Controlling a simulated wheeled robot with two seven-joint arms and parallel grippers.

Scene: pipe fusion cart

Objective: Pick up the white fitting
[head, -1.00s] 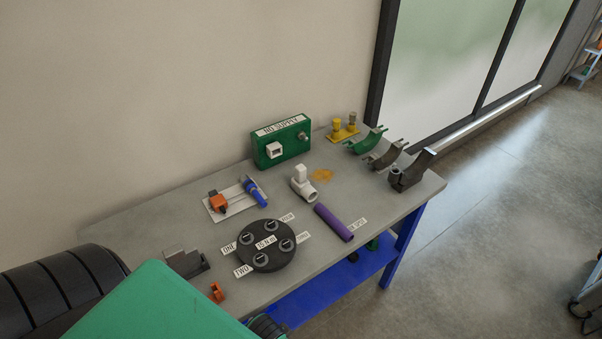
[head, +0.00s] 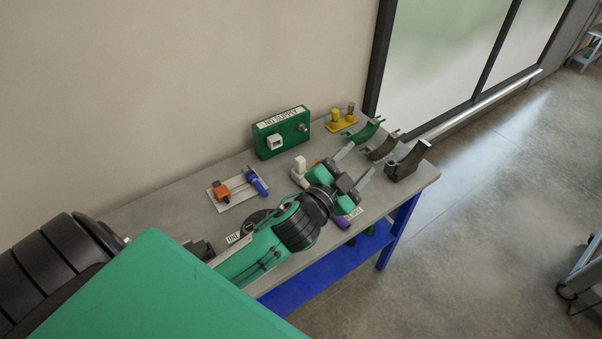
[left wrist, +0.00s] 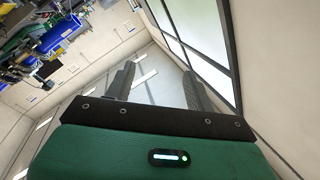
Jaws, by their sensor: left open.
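The white fitting (head: 299,168) stands on the grey table in the head view, with its upper block showing and its lower part hidden behind my left gripper. My left gripper (head: 361,158) is over the table, just right of the fitting. Its two fingers are spread apart and empty, pointing away to the upper right. In the left wrist view the fingers (left wrist: 160,82) are also apart with nothing between them, and the fitting is not seen there. My right gripper is not in view.
On the table (head: 150,213) stand a green box (head: 281,134), a yellow stand (head: 341,121), curved cradles (head: 366,130) and a white plate with orange and blue clamps (head: 236,190). The black disc and purple pipe (head: 342,223) are mostly hidden by my arm.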

